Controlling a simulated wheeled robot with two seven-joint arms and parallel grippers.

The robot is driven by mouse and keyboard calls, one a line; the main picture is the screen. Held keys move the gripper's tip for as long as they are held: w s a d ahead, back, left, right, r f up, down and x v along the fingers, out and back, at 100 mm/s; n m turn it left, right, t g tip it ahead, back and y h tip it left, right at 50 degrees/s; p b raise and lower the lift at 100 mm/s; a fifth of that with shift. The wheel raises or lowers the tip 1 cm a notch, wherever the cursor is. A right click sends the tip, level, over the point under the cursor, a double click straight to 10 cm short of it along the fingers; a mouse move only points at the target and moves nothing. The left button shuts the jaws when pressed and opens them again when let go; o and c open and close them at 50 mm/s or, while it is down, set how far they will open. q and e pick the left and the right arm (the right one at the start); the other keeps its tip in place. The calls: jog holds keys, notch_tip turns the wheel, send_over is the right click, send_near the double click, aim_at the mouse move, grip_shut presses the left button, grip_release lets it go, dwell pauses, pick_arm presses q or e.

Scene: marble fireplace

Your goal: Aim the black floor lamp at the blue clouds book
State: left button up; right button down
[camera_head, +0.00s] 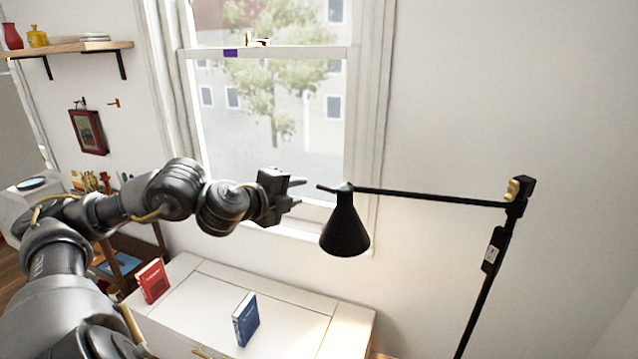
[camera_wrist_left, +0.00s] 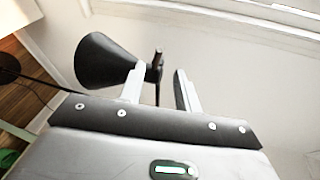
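The black floor lamp (camera_head: 345,226) has a cone shade hanging from a long horizontal arm, with a pole at the right; the shade opens downward. The blue clouds book (camera_head: 245,320) stands upright on the white cabinet, left of and below the shade. My left gripper (camera_head: 298,190) is just left of the small stub at the top of the shade. In the left wrist view the gripper (camera_wrist_left: 157,88) is open, the lamp stub showing between its fingers and the shade (camera_wrist_left: 105,62) to their left. I cannot tell whether it touches the lamp. My right gripper is not in view.
A red book (camera_head: 152,281) stands on the white cabinet (camera_head: 195,312) left of the blue one. A window with a sill is behind the gripper. A wooden shelf (camera_head: 80,47) with vases is at upper left. The wall right of the lamp is bare.

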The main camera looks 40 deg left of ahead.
aim_at(317, 187)
pick_arm(q)
jog(key=p+x, duration=0.1)
jog(key=x, duration=0.7)
jog(key=shift+d, duration=0.1)
jog(key=shift+w+f, duration=0.3)
jog(key=shift+w, duration=0.4)
grip_shut()
